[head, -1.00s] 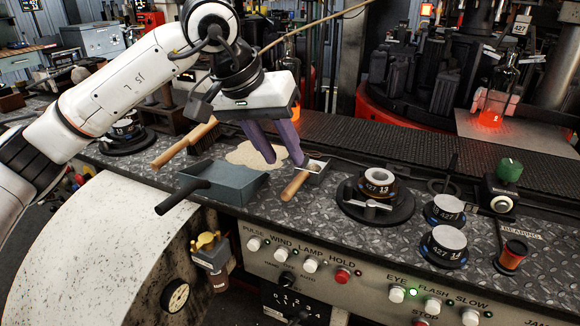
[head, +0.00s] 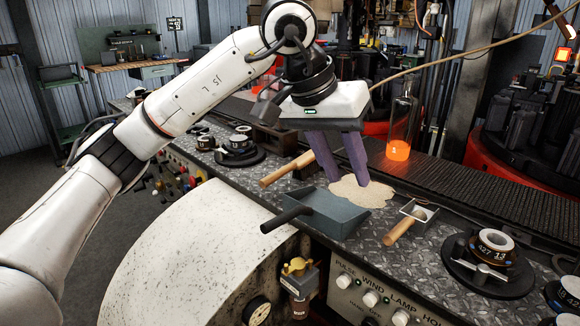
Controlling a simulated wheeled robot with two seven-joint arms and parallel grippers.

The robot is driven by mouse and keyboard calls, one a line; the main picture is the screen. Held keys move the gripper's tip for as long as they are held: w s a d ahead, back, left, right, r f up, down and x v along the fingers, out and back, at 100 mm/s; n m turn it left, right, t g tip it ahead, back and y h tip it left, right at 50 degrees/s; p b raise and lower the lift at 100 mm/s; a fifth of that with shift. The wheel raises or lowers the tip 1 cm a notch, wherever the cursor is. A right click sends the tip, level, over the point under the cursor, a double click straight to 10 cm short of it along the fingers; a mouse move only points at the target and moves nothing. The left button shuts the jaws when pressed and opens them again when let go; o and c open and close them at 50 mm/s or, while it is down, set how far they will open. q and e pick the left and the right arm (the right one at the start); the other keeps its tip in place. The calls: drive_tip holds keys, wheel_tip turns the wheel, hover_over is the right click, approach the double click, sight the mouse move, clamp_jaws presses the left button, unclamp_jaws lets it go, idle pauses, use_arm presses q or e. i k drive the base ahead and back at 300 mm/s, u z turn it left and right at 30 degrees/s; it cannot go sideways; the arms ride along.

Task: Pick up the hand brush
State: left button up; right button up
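The hand brush (head: 286,169) lies on the dark tread-plate bench, its wooden handle pointing to the lower left. Its bristle end is mostly hidden behind my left gripper. My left gripper (head: 348,182) hangs with its two purple fingers pointing down, apart, with nothing visible between them. The fingers appear in front of the brush head and over the pale sand pile (head: 372,194). I cannot tell their exact height. My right gripper is not in view.
A grey dustpan (head: 335,213) with a dark handle sits in front of the sand. A small wooden-handled scoop (head: 401,229) lies to its right. A round mould (head: 490,262) stands further right. A glowing bottle (head: 400,140) stands behind near the conveyor.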

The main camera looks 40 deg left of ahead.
sight(303, 167)
drive_tip(key=u, duration=1.05)
